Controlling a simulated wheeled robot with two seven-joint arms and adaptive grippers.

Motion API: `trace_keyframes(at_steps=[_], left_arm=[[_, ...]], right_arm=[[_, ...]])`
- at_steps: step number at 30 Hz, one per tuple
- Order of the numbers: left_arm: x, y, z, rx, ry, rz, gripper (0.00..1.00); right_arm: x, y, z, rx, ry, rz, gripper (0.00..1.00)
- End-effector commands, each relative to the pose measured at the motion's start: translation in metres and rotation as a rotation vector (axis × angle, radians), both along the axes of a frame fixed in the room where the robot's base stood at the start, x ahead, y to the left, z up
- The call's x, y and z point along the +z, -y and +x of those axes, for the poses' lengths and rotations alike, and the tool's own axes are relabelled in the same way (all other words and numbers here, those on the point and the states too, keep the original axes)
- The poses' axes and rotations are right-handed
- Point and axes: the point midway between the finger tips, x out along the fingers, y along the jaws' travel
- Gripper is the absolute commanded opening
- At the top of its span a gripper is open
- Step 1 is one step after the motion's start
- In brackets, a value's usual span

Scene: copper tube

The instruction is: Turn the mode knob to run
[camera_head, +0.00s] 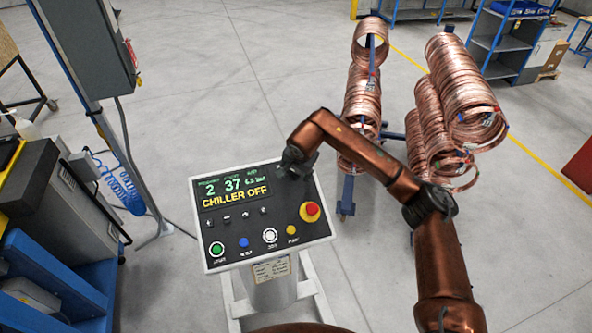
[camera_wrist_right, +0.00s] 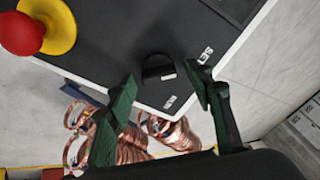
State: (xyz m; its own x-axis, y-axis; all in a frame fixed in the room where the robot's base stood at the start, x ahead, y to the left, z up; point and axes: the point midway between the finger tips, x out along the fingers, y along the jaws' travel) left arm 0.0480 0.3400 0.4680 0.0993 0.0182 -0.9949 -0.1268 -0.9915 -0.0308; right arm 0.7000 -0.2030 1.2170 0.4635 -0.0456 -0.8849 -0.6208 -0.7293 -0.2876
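The mode knob (camera_wrist_right: 158,68) is black and sits near the edge of the dark control panel in the right wrist view. A pale mark shows on its lower right side. White lettering that reads SET (camera_wrist_right: 205,56) is to its right, and a smaller label (camera_wrist_right: 169,102), hard to read, is below it. My right gripper (camera_wrist_right: 160,78) is open, with a green-padded finger on either side of the knob and visible gaps. In the head view my right gripper (camera_head: 297,164) is over the panel's upper right corner and hides the knob. My left gripper is not in view.
The control panel (camera_head: 222,258) has a display reading CHILLER OFF, several buttons and a red emergency stop (camera_head: 310,211) on yellow, close below the gripper. Copper coils (camera_head: 460,80) hang on racks behind. Open floor lies right.

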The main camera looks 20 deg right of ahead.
Motion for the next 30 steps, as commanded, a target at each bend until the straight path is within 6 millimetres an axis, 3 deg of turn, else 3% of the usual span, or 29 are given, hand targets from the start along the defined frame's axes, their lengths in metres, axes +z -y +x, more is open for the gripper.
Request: trace_keyframes(at_steps=[17,30], left_arm=[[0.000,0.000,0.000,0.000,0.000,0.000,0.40],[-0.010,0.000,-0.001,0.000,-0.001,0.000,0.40]], right_arm=[[0.000,0.000,0.000,-0.001,-0.001,0.000,0.07],[-0.001,0.001,0.000,-0.089,0.000,0.036,0.06]])
